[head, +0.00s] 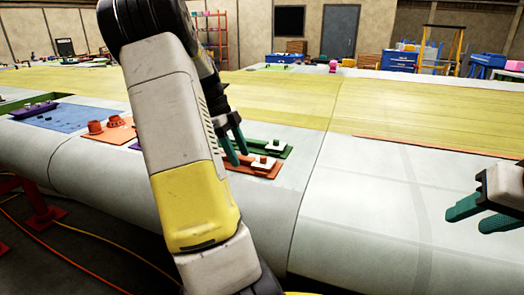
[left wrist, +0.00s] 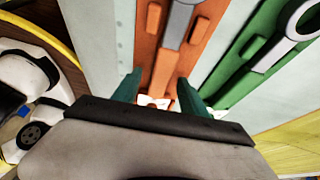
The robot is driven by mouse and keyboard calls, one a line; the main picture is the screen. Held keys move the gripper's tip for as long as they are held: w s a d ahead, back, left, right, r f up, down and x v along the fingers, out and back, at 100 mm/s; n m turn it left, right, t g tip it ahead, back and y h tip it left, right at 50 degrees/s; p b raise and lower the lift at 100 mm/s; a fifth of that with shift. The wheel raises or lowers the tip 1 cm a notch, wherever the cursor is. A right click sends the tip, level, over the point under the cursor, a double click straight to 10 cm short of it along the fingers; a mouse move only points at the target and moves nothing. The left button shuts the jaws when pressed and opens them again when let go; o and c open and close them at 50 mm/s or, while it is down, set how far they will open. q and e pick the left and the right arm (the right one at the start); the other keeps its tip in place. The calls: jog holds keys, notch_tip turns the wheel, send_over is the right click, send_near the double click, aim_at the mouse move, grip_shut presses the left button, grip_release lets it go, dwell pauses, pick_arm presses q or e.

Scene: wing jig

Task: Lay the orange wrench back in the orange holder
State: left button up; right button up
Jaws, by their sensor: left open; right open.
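The orange holder (head: 268,173) lies on the wing surface, partly hidden behind my left arm in the head view. In the left wrist view the orange holder (left wrist: 165,60) runs away from the fingers, with raised orange blocks along it. A grey wrench shaft (left wrist: 180,22) lies along it between the blocks; its far end is out of frame. A white piece (left wrist: 150,101) shows low between the fingers. My left gripper (head: 236,148) is open above the holder, its teal fingers on either side of it (left wrist: 158,92). My right gripper (head: 480,214) is open and empty at the right.
A green holder (left wrist: 245,70) with a grey ring-ended wrench (left wrist: 303,20) lies beside the orange one. A blue mat (head: 65,118) and an orange mat with orange pieces (head: 112,133) lie further left. The wing surface right of the holders is clear.

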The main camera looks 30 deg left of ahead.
pick_arm(q)
jog(key=v, duration=0.7)
jog(key=shift+a+r, duration=0.15)
jog(key=shift+r, duration=0.25)
jog(key=d+r+n+y, duration=0.2)
jog(key=d+r+n, duration=0.15)
jog(key=d, duration=0.75)
jog(key=s+d+f+n+t, duration=0.2)
jog(key=s+d+n+t, duration=0.3)
jog(key=s+d+n, duration=0.7)
jog(key=s+d, duration=0.2)
jog(key=d, duration=0.3)
jog(key=shift+s+d+f+t, duration=0.2)
jog(key=shift+d+f+t, duration=0.1)
jog(key=shift+t, duration=0.1)
jog(key=shift+n, duration=0.25)
